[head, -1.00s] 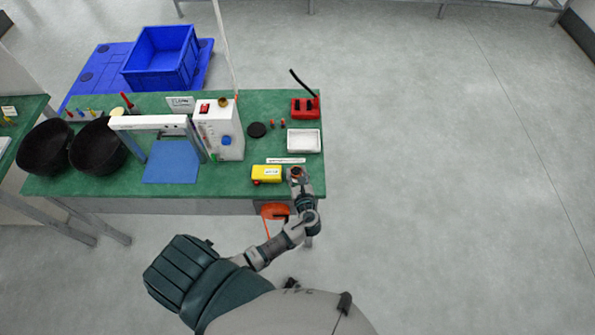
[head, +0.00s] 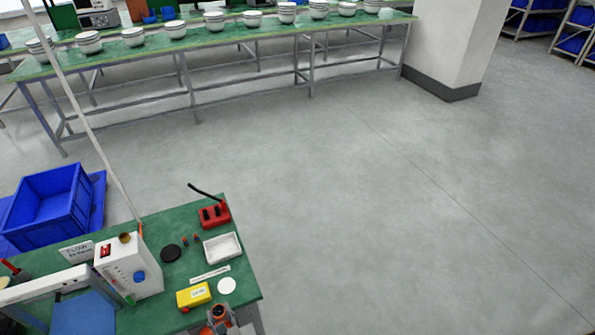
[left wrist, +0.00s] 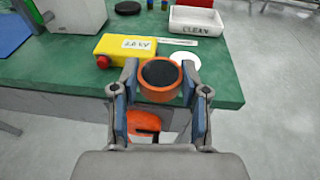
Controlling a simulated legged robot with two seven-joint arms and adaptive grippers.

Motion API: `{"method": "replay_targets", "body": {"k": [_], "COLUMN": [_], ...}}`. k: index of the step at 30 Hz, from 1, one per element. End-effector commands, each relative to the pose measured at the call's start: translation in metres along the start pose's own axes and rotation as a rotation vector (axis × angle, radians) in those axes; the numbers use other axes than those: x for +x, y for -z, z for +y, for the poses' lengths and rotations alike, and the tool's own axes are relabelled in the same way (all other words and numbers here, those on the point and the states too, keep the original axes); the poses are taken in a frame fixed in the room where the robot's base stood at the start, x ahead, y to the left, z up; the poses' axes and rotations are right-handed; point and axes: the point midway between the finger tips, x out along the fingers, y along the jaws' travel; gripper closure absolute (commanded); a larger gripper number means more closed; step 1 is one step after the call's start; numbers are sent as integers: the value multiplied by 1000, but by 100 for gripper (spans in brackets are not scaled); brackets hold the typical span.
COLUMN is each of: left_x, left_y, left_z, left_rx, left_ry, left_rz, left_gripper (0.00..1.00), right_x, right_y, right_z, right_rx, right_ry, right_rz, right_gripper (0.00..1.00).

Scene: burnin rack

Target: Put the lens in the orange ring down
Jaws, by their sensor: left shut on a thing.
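The lens in the orange ring (left wrist: 160,79) shows in the left wrist view as a dark round face inside an orange rim. My left gripper (left wrist: 160,90) is shut on it, one finger on each side, and holds it by the green table's (left wrist: 228,84) front edge. Whether it touches the table cannot be told. In the head view my left gripper (head: 218,318) shows only at the bottom edge, with the orange ring at its tip. My right gripper is in neither view.
A white disc (head: 227,285), a yellow box (head: 194,295), a white tray (head: 222,248) and a red holder (head: 214,216) stand near the held ring. A white machine (head: 128,266) is to the left. An orange object (left wrist: 144,122) shows below the table edge.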

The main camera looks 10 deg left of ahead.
Motion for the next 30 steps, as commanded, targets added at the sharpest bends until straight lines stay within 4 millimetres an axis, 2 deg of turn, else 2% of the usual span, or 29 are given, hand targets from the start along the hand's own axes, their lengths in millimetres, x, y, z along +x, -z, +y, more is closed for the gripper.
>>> {"method": "replay_targets", "body": {"k": [3, 6, 9, 12, 17, 30], "left_x": [19, 22, 17, 10, 4, 4], "left_y": [-40, -75, -102, -120, -133, -132], "left_z": [-40, -76, -100, -116, -128, -127], "left_rx": [30, 66, 94, 113, 132, 129], "left_ry": [172, 341, 469, 558, 627, 628], "left_rz": [-15, -16, -12, -9, -9, -1], "left_gripper": [74, 74, 74, 74, 73, 73], "right_x": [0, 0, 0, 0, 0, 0], "right_y": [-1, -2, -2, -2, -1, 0], "right_z": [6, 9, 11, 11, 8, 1], "right_rx": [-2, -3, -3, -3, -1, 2], "right_ry": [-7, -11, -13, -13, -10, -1], "right_rz": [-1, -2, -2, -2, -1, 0], "right_gripper": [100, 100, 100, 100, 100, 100]}}
